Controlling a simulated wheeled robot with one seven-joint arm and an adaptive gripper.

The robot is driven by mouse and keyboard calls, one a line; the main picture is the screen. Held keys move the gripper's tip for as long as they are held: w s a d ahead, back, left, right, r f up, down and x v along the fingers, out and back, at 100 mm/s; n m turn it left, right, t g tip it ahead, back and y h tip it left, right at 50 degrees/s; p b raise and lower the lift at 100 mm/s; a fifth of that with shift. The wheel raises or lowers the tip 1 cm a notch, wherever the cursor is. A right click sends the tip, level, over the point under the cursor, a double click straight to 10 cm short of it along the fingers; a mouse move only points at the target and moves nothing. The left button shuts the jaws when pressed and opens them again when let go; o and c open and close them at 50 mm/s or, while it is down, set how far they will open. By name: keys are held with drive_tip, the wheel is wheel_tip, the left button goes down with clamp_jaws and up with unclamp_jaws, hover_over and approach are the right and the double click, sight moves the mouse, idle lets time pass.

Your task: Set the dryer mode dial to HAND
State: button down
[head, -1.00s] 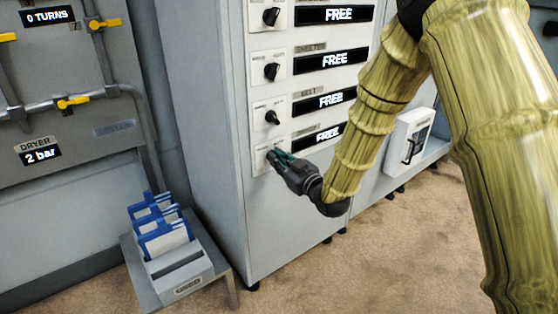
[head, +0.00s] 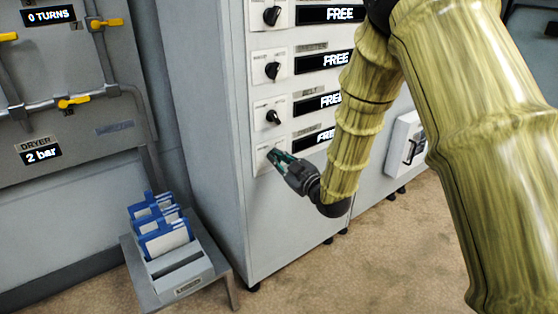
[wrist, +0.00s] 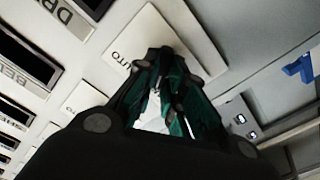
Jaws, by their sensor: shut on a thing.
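The dryer mode dial is on the lowest small white plate (head: 263,162) of the cabinet front, below the BELT row. In the wrist view the same plate (wrist: 148,30) has part of the word AUTO at its edge, and a sign beginning "DR" is beyond it. My gripper (head: 276,156) is at this plate with its fingers shut on the dial knob. In the wrist view the green-padded fingertips (wrist: 168,52) meet at the plate and hide the knob, so its pointing direction cannot be read. The dryer row's display (head: 316,138) is partly hidden by my arm.
Other black dials (head: 272,117) sit on plates above, beside displays reading FREE. A tray with blue-framed items (head: 162,232) stands on a low stand at left. A pipe panel with yellow valves (head: 74,102) is at far left. Bare floor lies in front.

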drive_tip(key=c, duration=1.5)
unclamp_jaws()
drive_tip(key=shift+s+d, duration=0.1)
drive_tip(key=v, duration=1.1)
drive_tip(key=shift+s+d, duration=0.2)
drive_tip(key=shift+s, duration=0.1)
